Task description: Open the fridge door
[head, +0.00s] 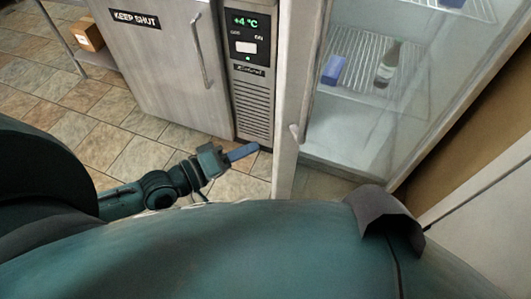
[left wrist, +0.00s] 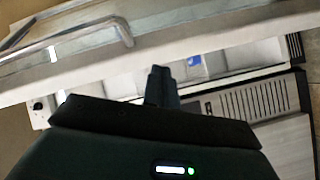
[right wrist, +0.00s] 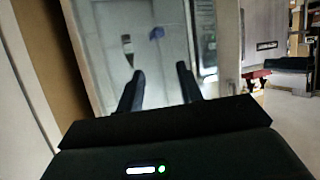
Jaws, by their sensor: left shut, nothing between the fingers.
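The glass fridge door, with a pale frame (head: 287,95) and a bar handle (head: 305,85), stands right of centre in the head view. In the left wrist view the door handle (left wrist: 125,30) is at upper left, and the door looks ajar, with a gap showing the pale interior. My left gripper (head: 256,148) is shut and empty, low beside the door's free edge; in the left wrist view its fingers (left wrist: 160,70) point at that gap. Contact cannot be told. My right gripper (right wrist: 160,70) is open and empty, facing the glass.
A steel door marked KEEP SHUT (head: 165,60) and a control panel (head: 247,40) reading +4 °C are to the left. Behind the glass are a bottle (head: 387,63) and a blue box (head: 334,69). A brown wall (head: 470,150) bounds the right. Tiled floor (head: 110,130) is open at left.

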